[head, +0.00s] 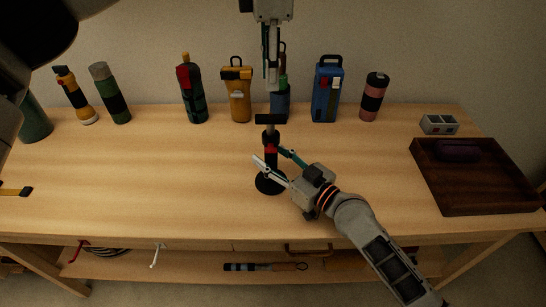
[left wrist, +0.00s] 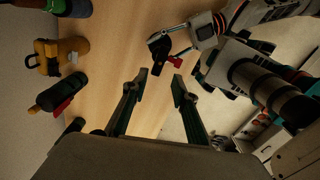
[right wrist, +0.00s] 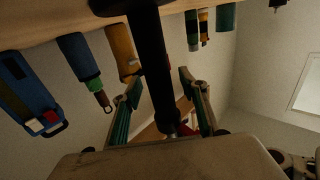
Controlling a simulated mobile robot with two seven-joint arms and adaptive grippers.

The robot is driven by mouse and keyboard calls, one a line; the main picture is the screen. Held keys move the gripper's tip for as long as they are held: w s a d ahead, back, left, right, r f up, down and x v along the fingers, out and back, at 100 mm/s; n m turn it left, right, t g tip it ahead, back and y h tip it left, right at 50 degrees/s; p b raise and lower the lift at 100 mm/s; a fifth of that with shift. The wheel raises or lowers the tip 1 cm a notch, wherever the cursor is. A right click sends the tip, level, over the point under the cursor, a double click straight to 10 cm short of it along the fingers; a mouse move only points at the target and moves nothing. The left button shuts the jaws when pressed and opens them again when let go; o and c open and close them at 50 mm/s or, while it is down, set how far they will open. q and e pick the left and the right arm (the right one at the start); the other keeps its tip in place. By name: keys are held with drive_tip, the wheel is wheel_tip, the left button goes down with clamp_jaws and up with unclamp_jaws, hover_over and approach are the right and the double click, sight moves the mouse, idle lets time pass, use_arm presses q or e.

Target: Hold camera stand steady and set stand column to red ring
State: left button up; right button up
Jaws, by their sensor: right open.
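The camera stand has a black round base (head: 270,183) on the table, an upright dark column (head: 270,137) and a black crossbar top (head: 270,119). A red part (head: 271,149) shows on the column; I cannot tell whether it is the ring or a clamp. My right gripper (head: 273,164) is open low at the stand, its fingers either side of the column (right wrist: 154,70) in the right wrist view; contact is unclear. My left gripper (head: 272,84) points down above and behind the stand top. It is open and empty in the left wrist view (left wrist: 160,82).
Several bottles and cases line the table's back, including a yellow case (head: 237,95), blue case (head: 327,95) and pink-black cylinder (head: 373,97). A dark wooden tray (head: 480,198) and small grey box (head: 439,124) are at right.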

clamp_jaws()
use_arm(q)
drive_tip(key=shift+o, duration=0.6)
drive_tip(key=shift+s+d+f, duration=0.15)
drive_tip(key=shift+f, duration=0.15)
drive_tip(key=m+h, duration=0.2)
drive_tip(key=h, duration=1.6)
approach(271, 116)
drive_tip(key=d, duration=1)
drive_tip(key=shift+f, duration=0.25)
